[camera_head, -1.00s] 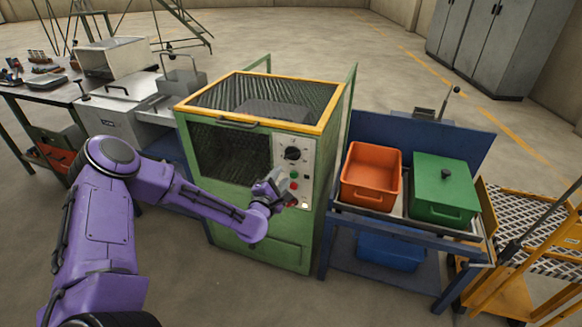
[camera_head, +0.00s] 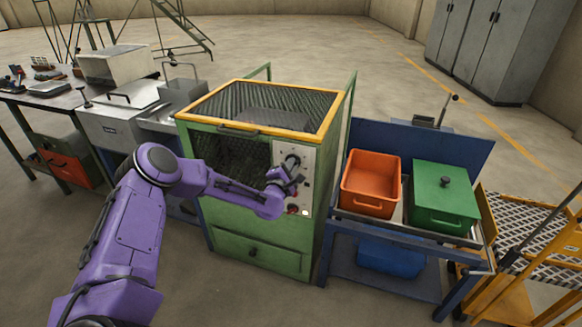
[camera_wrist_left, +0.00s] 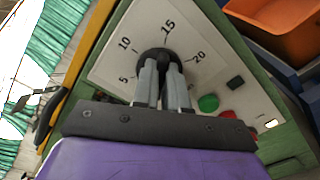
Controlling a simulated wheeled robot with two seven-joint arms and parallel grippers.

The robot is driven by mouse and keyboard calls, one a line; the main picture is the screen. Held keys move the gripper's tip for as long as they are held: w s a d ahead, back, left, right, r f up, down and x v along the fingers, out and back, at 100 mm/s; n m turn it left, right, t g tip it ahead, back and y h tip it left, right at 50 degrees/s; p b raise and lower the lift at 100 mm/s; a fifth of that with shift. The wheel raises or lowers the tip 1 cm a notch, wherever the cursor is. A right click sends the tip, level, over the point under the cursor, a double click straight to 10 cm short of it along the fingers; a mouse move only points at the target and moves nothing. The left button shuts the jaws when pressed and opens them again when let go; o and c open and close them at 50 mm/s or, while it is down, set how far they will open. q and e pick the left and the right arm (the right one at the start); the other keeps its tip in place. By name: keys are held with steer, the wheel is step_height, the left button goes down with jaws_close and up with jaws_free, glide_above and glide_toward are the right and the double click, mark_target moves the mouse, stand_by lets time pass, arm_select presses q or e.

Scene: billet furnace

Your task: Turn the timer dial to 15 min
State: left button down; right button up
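The timer dial (camera_wrist_left: 157,56) is a round black knob on a pale panel (camera_wrist_left: 115,45) marked 5, 10, 15 and 20 in the left wrist view. The panel is on the front of the green furnace cabinet (camera_head: 255,240). My left gripper (camera_wrist_left: 161,68) is at the dial, its two grey fingers close together with the knob's dark middle part between them. They look shut on it. The fingers cover the lower part of the dial, so its exact setting cannot be read. In the head view my left gripper (camera_head: 292,168) is in front of the panel. My right gripper is not in view.
Beside the dial are a green button (camera_wrist_left: 208,103), a red button (camera_wrist_left: 228,115) and a black switch (camera_wrist_left: 235,83). An orange bin (camera_head: 370,190) and a green lidded box (camera_head: 443,200) stand on the blue bench right of the cabinet. A grey machine (camera_head: 115,125) stands to the left.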

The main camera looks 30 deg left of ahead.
arm_select(q)
steer(key=shift+m, duration=0.3)
steer(key=shift+s+a+f+m+b, duration=0.15)
steer(key=shift+m+b, duration=1.55)
steer(key=shift+m, duration=4.15)
steer(key=shift+w+a+f+m+b, duration=0.15)
steer(key=shift+m+b, duration=1.5)
steer(key=shift+m, duration=4.25)
steer(key=shift+s+a+f+m+b, duration=0.15)
steer(key=shift+m+b, duration=1.55)
steer(key=shift+m, duration=4.15)
steer(key=c, duration=1.2)
jaws_free()
steer(key=shift+r, duration=0.15)
